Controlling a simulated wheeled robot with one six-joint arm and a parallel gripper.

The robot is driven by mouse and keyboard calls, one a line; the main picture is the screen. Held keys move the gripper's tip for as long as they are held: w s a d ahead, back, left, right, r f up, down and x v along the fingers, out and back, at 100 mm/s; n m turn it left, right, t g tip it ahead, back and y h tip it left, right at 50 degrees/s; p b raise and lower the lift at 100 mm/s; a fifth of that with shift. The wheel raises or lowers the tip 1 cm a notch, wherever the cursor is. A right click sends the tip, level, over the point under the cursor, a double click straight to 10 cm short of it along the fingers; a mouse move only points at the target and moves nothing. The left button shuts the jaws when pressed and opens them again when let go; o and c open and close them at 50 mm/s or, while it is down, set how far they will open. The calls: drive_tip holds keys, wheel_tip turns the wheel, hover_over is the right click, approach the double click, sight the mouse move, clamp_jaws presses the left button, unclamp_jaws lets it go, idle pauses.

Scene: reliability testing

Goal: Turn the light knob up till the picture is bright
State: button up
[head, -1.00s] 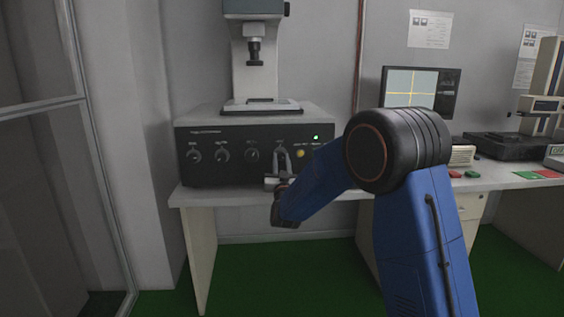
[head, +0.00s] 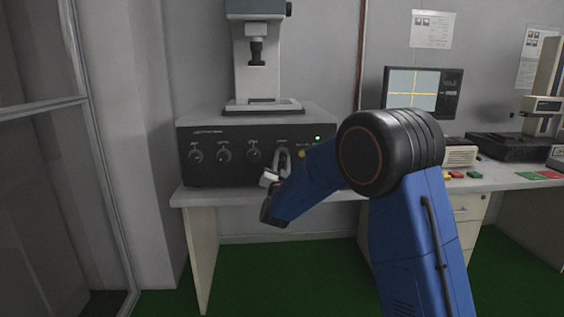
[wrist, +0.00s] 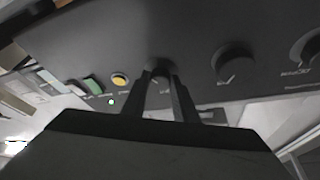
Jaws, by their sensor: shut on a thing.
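A black control box (head: 205,174) with a row of round knobs stands on the bench under a white microscope-like instrument. My gripper (head: 281,160) is at the rightmost knob, its two fingers closed around it. In the wrist view the fingertips (wrist: 160,76) sit on either side of this dark knob (wrist: 160,64), and the wrist looks rolled against the panel. The knob labels are too small to read. The monitor (head: 411,90) to the right shows a dull grey-green picture with a yellow cross.
A neighbouring knob (head: 253,155) is left of my gripper. A yellow button (head: 301,154) and a small lit lamp (head: 317,138) are just right of it. The instrument (head: 262,70) stands on top.

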drive_tip(key=o, duration=1.1)
drive_tip(key=shift+c, duration=0.2)
drive_tip(key=v, duration=1.7)
drive_tip(key=shift+s+f, duration=0.15)
drive_tip(key=shift+f, duration=0.1)
drive_tip(key=shift+d, duration=0.1)
